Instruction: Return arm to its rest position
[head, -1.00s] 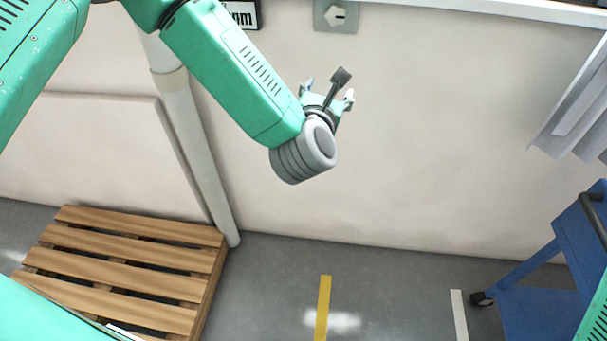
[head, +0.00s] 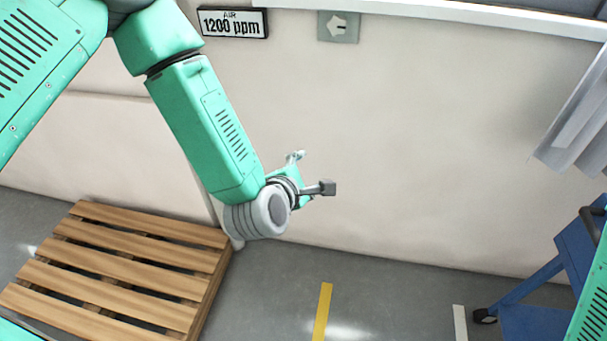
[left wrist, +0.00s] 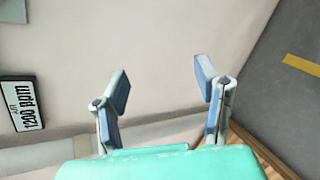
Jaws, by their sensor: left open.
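My left arm (head: 208,130) is green and comes in from the upper left of the head view, in front of the pale wall. It bends down to a grey wrist joint. My left gripper (head: 306,172) is beyond that joint and points up and to the right. In the left wrist view the gripper (left wrist: 163,85) has its two blue-grey fingers spread apart with nothing between them. At the right edge of the head view there is a small green part of mine; the right gripper is not seen.
A wooden pallet (head: 120,262) lies on the grey floor at lower left. A blue cart (head: 545,322) stands at lower right. A sign reading 1200 ppm (head: 233,23) and a grey wall plate (head: 338,27) are on the wall. The wall's middle is clear.

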